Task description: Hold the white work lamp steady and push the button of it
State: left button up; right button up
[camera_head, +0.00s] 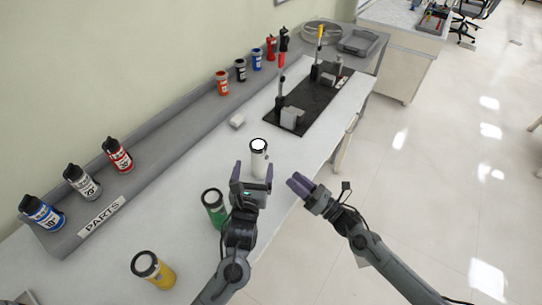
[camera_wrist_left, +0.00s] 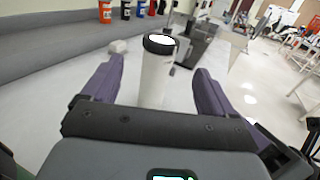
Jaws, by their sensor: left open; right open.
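The white work lamp (camera_head: 259,160) stands upright on the table, a white cylinder with a black rim and a bright top. My left gripper (camera_head: 254,172) is open, with its fingers on either side of the lamp's lower part. In the left wrist view the lamp (camera_wrist_left: 154,78) stands between the two spread purple fingers (camera_wrist_left: 152,88), with a gap on each side. Its button cannot be made out. My right gripper (camera_head: 297,182) is open and empty, to the right of the lamp near the table's front edge.
A green lamp (camera_head: 214,207) and a yellow lamp (camera_head: 153,269) stand to the left and nearer. A small white block (camera_head: 237,121) and a black board (camera_head: 308,101) with fixtures lie beyond. Several bottles line the grey shelf (camera_head: 160,165) at the wall.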

aim_at(257, 154)
pick_arm(q)
jog(key=w, duration=0.3)
jog(key=w+d, duration=0.1)
jog(key=w, duration=0.5)
jog(key=shift+w+d, duration=0.15)
jog(key=shift+d, duration=0.2)
jog(key=c, duration=1.3)
pick_arm(e)
jog(key=shift+c, duration=0.3)
grip_shut()
dwell(0.4)
